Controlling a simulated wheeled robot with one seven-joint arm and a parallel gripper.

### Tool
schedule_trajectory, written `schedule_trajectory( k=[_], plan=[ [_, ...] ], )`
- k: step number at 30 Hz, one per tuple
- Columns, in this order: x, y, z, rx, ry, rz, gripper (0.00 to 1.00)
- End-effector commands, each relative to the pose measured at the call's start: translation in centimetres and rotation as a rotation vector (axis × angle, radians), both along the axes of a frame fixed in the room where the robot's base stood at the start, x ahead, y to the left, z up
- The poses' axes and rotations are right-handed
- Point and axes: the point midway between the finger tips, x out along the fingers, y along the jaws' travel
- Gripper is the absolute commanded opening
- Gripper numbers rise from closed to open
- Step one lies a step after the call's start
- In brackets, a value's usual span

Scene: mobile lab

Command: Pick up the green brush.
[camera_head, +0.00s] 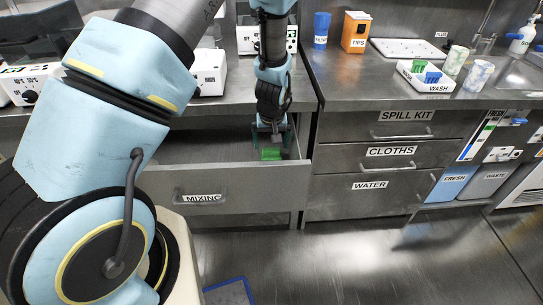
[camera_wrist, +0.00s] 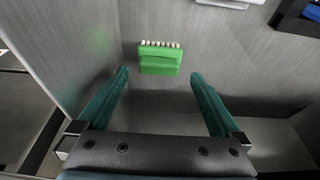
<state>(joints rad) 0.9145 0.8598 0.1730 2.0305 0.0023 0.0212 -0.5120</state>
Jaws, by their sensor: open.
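A green brush (camera_wrist: 160,63) with a row of pale bristles lies on the grey metal floor of the open drawer. In the head view the green brush (camera_head: 270,154) shows just below my gripper, inside the drawer marked MIXING (camera_head: 225,187). My gripper (camera_head: 270,138) points down into this drawer. In the wrist view my gripper (camera_wrist: 159,77) is open, with a teal finger on each side and the brush ahead of the gap, around its middle. I cannot tell that any finger touches the brush.
The drawer walls stand close around my gripper. In the wrist view a dark blue thing (camera_wrist: 298,18) is at the top right. The worktop holds a WASH tray (camera_head: 440,87) with green and blue pieces, an orange TIPS box (camera_head: 355,32) and a blue cup (camera_head: 321,30). Closed drawers are on the right.

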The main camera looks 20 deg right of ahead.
Motion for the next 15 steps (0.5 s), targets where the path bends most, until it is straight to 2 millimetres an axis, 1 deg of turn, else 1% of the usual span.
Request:
schedule_trajectory(
  k=[5,12,15],
  plan=[
    [0.3,-0.1,-0.9,0.001,0.001,-0.001,1.0],
    [1.0,-0.5,-4.0,0.002,0.001,0.001,1.0],
    [1.3,-0.6,-4.9,0.001,0.001,0.0,1.0]
  ],
)
